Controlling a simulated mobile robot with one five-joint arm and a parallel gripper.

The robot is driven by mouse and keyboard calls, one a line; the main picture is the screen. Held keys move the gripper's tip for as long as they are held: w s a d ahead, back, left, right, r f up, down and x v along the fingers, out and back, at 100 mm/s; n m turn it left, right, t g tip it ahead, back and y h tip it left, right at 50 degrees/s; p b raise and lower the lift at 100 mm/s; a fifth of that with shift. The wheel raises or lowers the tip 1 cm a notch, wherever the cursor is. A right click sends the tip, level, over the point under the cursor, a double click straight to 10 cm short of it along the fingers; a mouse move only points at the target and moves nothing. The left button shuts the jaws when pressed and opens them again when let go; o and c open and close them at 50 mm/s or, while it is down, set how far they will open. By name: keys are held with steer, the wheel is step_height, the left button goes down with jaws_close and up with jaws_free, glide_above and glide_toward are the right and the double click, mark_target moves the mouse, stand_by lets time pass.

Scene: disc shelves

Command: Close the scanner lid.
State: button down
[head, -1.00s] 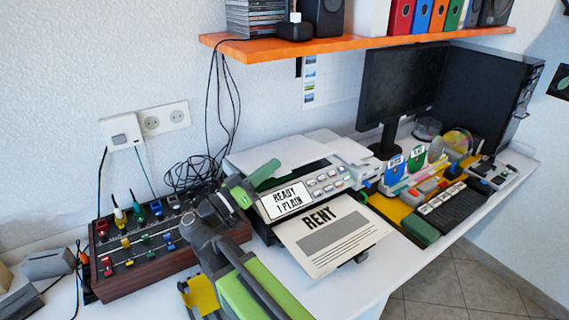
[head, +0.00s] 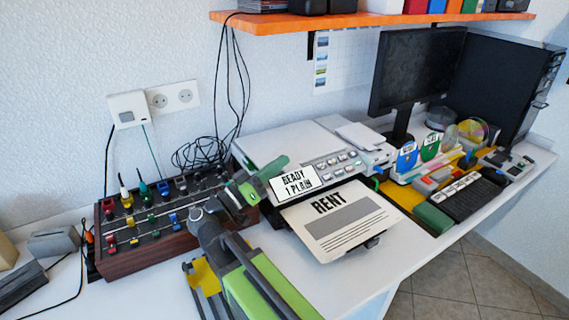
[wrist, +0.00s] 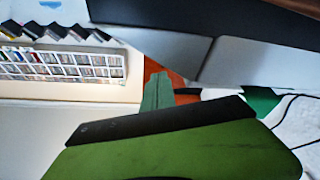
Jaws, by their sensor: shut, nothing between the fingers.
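The printer-scanner stands on the white desk with its pale lid (head: 288,144) lying flat, level with the button panel; no dark gap shows under it. A display reading "READY 1 PLAIN" (head: 294,182) is on its front. A printed "RENT" sheet (head: 345,220) sticks out below. My green gripper (head: 275,168) is shut and empty at the scanner's front left corner, just left of the display, its tip near the lid's front edge. I cannot tell whether it touches. In the wrist view my gripper (wrist: 157,92) shows in green, with pale panels above it.
A mixer-like box with coloured knobs (head: 150,222) stands left of the scanner. Black cables (head: 205,152) lie behind it. An orange shelf (head: 370,22) runs above. The monitor (head: 415,70), a disc rack and a keyboard (head: 462,208) fill the right. The desk's front is partly clear.

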step_height(320, 180, up, 4)
steer(key=p, duration=0.4)
steer(key=shift+d, duration=0.1)
steer(key=w+b+v, duration=0.1)
steer(key=b+v, duration=0.2)
steer(key=v, duration=0.7)
steer(key=shift+a, duration=0.35)
steer(key=shift+s+f, duration=0.1)
steer(key=shift+f, duration=0.1)
